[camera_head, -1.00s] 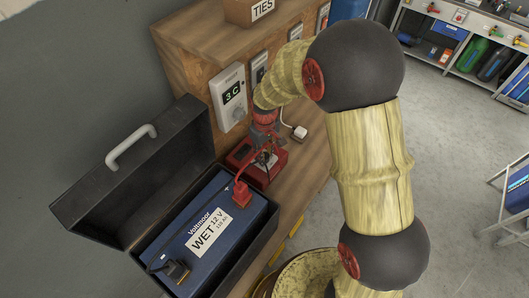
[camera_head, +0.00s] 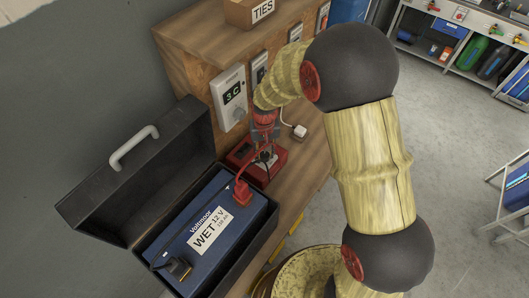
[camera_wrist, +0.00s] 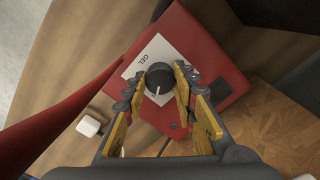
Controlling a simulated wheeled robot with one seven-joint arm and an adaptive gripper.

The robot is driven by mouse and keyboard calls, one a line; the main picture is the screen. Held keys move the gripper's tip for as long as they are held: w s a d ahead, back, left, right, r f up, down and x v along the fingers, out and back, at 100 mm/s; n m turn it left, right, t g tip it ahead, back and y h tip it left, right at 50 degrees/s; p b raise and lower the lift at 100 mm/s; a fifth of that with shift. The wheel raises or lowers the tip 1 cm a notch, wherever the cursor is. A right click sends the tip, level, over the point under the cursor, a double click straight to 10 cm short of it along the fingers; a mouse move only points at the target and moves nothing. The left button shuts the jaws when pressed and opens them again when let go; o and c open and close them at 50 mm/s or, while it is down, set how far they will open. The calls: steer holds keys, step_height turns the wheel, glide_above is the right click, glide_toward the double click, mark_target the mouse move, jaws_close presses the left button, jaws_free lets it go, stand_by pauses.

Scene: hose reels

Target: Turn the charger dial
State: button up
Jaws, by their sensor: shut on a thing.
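The red charger (camera_head: 276,171) sits on the wooden bench beside the battery box; my arm and gripper partly cover it. In the wrist view the charger (camera_wrist: 215,55) shows a pale panel with the word GEL and a round black dial (camera_wrist: 159,75). A white mark on the dial faces the bottom of the picture. My gripper (camera_wrist: 159,84) is shut on the dial, one finger on each side. In the head view my gripper (camera_head: 264,151) is over the charger. The blue battery (camera_head: 178,234) has a label reading WET, 12 V.
The open black case (camera_head: 92,190) holds the battery, its lid raised at the left. A wall box marked 3 G (camera_head: 230,101) is behind the charger. A white plug (camera_head: 300,131) lies on the bench to its right. Red and black leads run nearby.

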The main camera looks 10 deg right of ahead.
mark_target(265, 154)
stand_by(0.3)
steer(key=o, duration=1.1)
steer(key=shift+o, duration=0.3)
step_height(265, 154, up, 12)
